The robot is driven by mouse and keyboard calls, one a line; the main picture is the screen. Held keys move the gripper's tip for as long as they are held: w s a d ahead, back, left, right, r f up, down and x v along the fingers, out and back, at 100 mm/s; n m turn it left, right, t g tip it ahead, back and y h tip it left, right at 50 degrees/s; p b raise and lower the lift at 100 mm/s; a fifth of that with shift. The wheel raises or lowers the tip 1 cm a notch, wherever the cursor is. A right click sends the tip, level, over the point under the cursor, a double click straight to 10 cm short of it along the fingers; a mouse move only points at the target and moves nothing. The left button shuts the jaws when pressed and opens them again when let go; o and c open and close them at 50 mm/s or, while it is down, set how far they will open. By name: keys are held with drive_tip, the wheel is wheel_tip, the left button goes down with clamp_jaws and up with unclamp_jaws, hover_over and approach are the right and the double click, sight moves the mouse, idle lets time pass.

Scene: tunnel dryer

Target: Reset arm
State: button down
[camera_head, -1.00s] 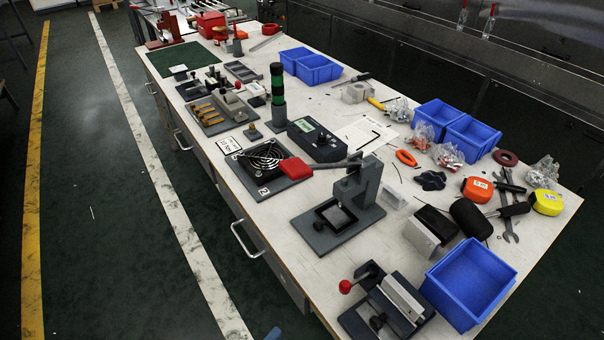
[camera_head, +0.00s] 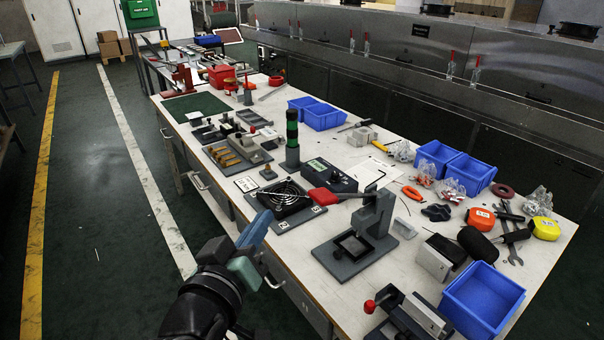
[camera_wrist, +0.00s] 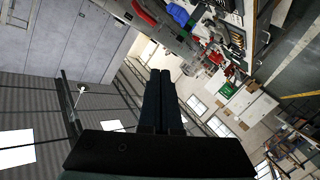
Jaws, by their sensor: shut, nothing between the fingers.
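My gripper (camera_head: 255,231) shows at the lower middle of the head view, in front of the workbench's left edge and over the aisle. Its blue fingers point up and away, and they are shut with nothing between them. In the wrist view my gripper's two dark fingers (camera_wrist: 161,76) lie side by side, touching. That view is tilted and shows the room's walls and windows with the bench area at the top. My gripper appears clear of the bench objects.
The workbench (camera_head: 300,244) carries a lever press (camera_head: 366,230), a fan fixture (camera_head: 284,199), a green-black stack light (camera_head: 292,140) and blue bins (camera_head: 482,298). A long steel machine (camera_head: 430,70) stands behind. The dark floor (camera_head: 95,225) at left is open, with yellow and white lines.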

drive_tip(key=s+d+r+m+t+y+p, duration=0.1)
drive_tip(key=s+d+r+t+p, duration=0.1)
drive_tip(key=r, duration=1.4)
drive_tip(key=s+d+r+m+t+y+p, duration=0.1)
drive_tip(key=s+r+t+p, duration=0.4)
drive_tip(key=r, duration=1)
drive_tip(key=s+d+r+m+t+y+p, duration=0.1)
drive_tip(key=s+d+r+t+y+p, duration=0.1)
drive_tip(key=r, duration=1.4)
drive_tip(key=s+d+t+p, duration=0.1)
drive_tip(key=s+t+p, duration=0.1)
drive_tip(key=s+p, duration=0.1)
drive_tip(key=shift+s+r, duration=0.3)
drive_tip(key=shift+s, duration=0.55)
